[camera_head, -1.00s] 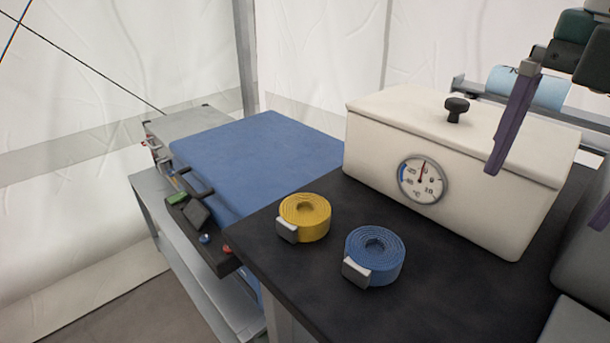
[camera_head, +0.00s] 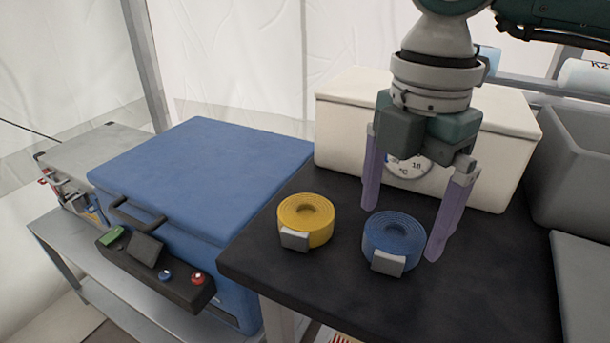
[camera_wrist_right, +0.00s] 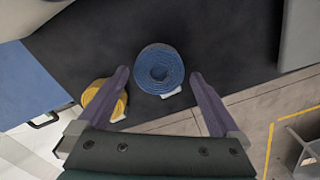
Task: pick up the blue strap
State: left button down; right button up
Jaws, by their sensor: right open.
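The blue strap (camera_head: 394,236) is a rolled coil with a silver buckle, lying on the black table top near its front edge. It also shows in the right wrist view (camera_wrist_right: 159,68), ahead of the fingers and between their lines. My right gripper (camera_head: 404,228) is open and empty, pointing down above and just behind the strap, with its purple fingers spread to either side. In the right wrist view the open right gripper (camera_wrist_right: 160,83) has not closed on anything. My left gripper is not in view.
A yellow strap coil (camera_head: 306,219) lies just left of the blue one, near my left-hand finger. A cream box (camera_head: 490,157) with a dial stands behind. A blue cooler (camera_head: 200,175) is at left, a grey bin (camera_head: 575,170) at right.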

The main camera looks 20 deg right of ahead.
jog(key=shift+f, duration=0.95)
jog(key=shift+c, duration=0.4)
jog(key=shift+w, duration=0.1)
jog(key=c, duration=1.2)
jog(key=shift+o, duration=0.2)
jog(key=shift+r, duration=0.15)
